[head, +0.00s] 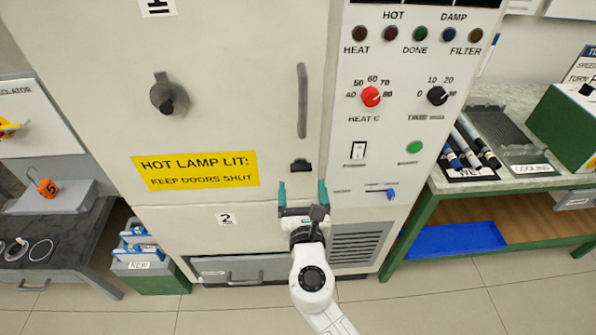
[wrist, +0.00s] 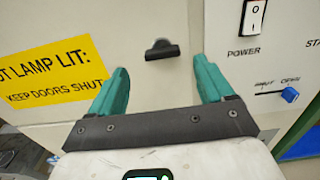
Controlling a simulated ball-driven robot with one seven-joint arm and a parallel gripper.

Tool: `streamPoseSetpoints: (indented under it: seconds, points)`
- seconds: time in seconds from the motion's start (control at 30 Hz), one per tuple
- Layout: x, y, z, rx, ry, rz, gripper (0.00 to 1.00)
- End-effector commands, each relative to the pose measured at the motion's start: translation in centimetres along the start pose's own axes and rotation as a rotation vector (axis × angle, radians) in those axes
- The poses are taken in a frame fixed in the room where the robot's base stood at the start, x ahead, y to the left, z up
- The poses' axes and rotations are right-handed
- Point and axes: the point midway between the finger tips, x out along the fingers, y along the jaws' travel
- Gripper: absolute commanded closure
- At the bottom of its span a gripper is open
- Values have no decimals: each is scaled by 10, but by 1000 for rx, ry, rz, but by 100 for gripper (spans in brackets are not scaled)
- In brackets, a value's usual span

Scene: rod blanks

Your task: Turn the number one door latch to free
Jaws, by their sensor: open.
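The upper cabinet door (head: 235,70) is cream, with a vertical grey handle (head: 302,100) near its right edge. A small dark latch-like piece (head: 300,165) sits below that handle; it also shows in the wrist view (wrist: 162,50), lying roughly level. I cannot read any marks beside it. The door's top label is cut off by the picture edge. My gripper (head: 302,187) is open and empty, just below the dark piece. In the wrist view its teal fingers (wrist: 160,78) stand either side of and below that piece, apparently not touching it.
A round dark knob (head: 167,95) protrudes at the door's left. The control panel at right has a red dial (head: 371,96), a power switch (head: 358,150) and a blue slider (head: 390,194). A lower door labelled 2 (head: 226,219) is below. Benches stand on both sides.

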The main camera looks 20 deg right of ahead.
Motion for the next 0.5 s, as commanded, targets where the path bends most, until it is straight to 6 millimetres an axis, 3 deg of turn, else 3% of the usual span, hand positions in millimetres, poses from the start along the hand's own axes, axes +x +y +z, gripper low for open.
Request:
streamPoseSetpoints:
  seconds: [0.2, 0.5]
  points:
    - [38, -1, 1, 2, -1, -2, 19]
    - [59, -1, 0, 3, 1, -2, 19]
